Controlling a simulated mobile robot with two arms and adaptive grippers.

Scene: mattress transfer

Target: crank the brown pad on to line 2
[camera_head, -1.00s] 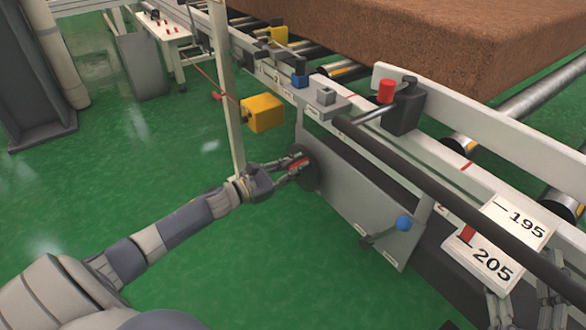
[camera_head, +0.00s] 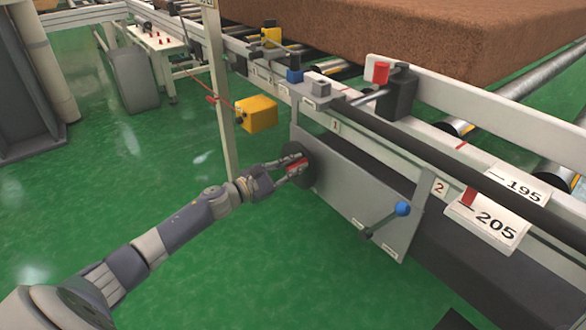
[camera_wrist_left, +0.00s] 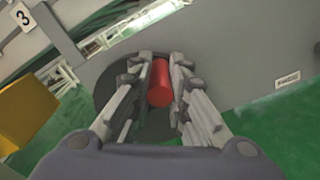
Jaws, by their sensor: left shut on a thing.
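The brown pad (camera_head: 430,45) lies on rollers at the top right, its near edge behind a white rail. A dark crank disc (camera_head: 308,177) with a red handle (camera_wrist_left: 160,84) is on the grey side panel (camera_head: 350,190). My left gripper (camera_head: 294,164) is shut around the red handle; in the left wrist view the fingers (camera_wrist_left: 160,90) lie on both sides of it. The line 2 label (camera_head: 439,187) is on the frame right of the crank, beside a red mark and the 205 plate (camera_head: 490,224). My right gripper is not in view.
A lever with a blue knob (camera_head: 402,208) sticks out right of the crank. A yellow box (camera_head: 257,112) and a pale post (camera_head: 222,100) stand left of it. A red stop (camera_head: 381,73) sits on the rail. Green floor (camera_head: 150,190) is clear on the left.

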